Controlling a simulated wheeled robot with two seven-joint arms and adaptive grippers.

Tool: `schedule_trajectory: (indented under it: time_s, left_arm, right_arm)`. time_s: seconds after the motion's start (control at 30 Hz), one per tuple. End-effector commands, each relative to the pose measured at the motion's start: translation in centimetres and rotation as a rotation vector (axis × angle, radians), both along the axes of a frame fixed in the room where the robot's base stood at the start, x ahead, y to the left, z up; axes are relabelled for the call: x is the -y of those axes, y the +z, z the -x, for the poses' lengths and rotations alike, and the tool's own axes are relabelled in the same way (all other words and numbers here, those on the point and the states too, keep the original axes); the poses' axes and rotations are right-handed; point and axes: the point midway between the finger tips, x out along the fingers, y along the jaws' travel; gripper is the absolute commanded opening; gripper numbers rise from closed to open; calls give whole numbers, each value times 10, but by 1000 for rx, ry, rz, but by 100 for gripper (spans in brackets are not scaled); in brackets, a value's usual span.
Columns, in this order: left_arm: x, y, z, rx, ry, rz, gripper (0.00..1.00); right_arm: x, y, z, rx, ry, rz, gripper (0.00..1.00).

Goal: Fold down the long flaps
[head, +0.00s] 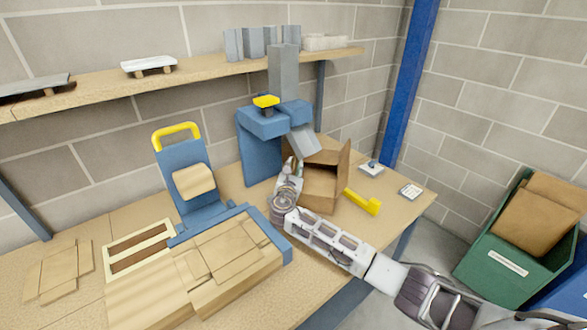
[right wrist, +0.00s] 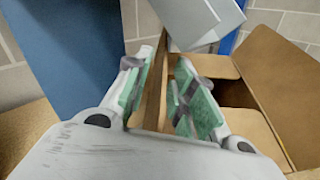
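An open cardboard box (head: 319,187) stands on the bench in the head view, with its dark inside showing. Its right flap (head: 344,163) stands up; this flap also shows in the right wrist view (right wrist: 284,78). A flap (head: 322,157) at the back leans outward. My right gripper (head: 290,168) is at the box's left side. In the right wrist view its green-padded fingers (right wrist: 160,95) are spread on either side of an upright cardboard flap (right wrist: 153,95), seen nearly edge-on. It lies closer to the left finger; contact is unclear. My left gripper is out of view.
A blue machine with a grey column (head: 262,145) stands just behind and left of the box. A yellow tool (head: 362,202) lies right of it, near a small device (head: 370,169) and a labelled pad (head: 411,191).

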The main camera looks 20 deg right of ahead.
Motion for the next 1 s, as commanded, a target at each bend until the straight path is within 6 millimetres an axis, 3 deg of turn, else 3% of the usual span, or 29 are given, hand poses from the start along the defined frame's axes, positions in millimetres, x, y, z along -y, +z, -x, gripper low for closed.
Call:
schedule_trajectory:
  time_s: [0.37, 1.0]
  left_arm:
    - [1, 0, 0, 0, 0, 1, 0]
    - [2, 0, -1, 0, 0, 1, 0]
  right_arm:
    - [-8, -1, 16, -1, 2, 1, 25]
    - [-40, 0, 87, -1, 2, -2, 25]
